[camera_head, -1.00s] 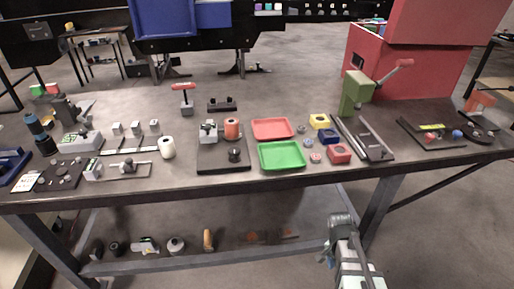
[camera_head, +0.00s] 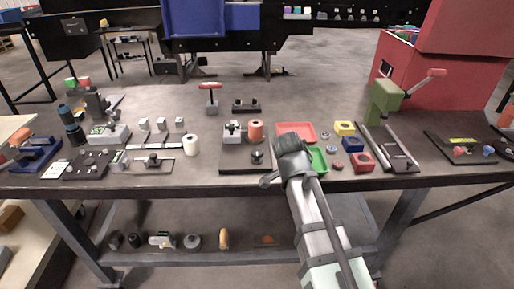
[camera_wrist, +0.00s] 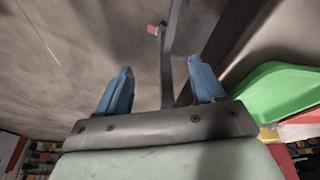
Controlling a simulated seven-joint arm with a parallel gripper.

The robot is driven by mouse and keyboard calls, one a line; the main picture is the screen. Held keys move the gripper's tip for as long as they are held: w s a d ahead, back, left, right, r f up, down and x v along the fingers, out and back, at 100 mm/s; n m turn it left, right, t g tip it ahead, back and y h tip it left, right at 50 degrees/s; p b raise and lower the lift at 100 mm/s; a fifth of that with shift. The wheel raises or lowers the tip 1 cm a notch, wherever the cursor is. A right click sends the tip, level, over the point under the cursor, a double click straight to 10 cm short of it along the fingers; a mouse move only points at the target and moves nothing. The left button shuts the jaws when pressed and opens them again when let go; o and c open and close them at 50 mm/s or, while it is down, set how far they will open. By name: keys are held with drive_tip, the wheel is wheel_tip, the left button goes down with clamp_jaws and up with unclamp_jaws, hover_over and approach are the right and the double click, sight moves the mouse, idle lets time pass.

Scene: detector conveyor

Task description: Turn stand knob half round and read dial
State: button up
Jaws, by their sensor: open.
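A dark stand plate (camera_head: 236,168) lies near the table's front edge in the head view. It carries a black knob (camera_head: 256,157), a small grey box (camera_head: 232,132) and an orange cylinder (camera_head: 255,130). I cannot make out a dial face or a reading at this size. My arm reaches up from below, with its dark end just right of the plate, over the green tray. In the wrist view my gripper (camera_wrist: 162,88) has its two blue fingers wide apart with nothing held. Neither the knob nor a dial can be made out there.
The green tray (camera_head: 319,158) is partly hidden by my arm, and also shows right of the fingers in the wrist view (camera_wrist: 272,98). A red tray (camera_head: 296,127) lies behind it. A white roll (camera_head: 191,145) stands left of the plate. A green press (camera_head: 384,100) stands to the right.

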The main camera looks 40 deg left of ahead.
drive_tip(key=w+a+r+m+g+y, duration=0.1)
drive_tip(key=a+r+m+g, duration=0.1)
drive_tip(key=a+r, duration=0.95)
wheel_tip(320, 180, up, 9)
drive_tip(key=m+g+y, duration=0.1)
drive_tip(key=m, duration=0.1)
hover_over(257, 151)
wheel_tip(257, 151, down, 14)
drive_tip(key=shift+s, duration=0.1)
drive_tip(key=c, duration=1.1)
drive_tip(key=shift+o, duration=0.2)
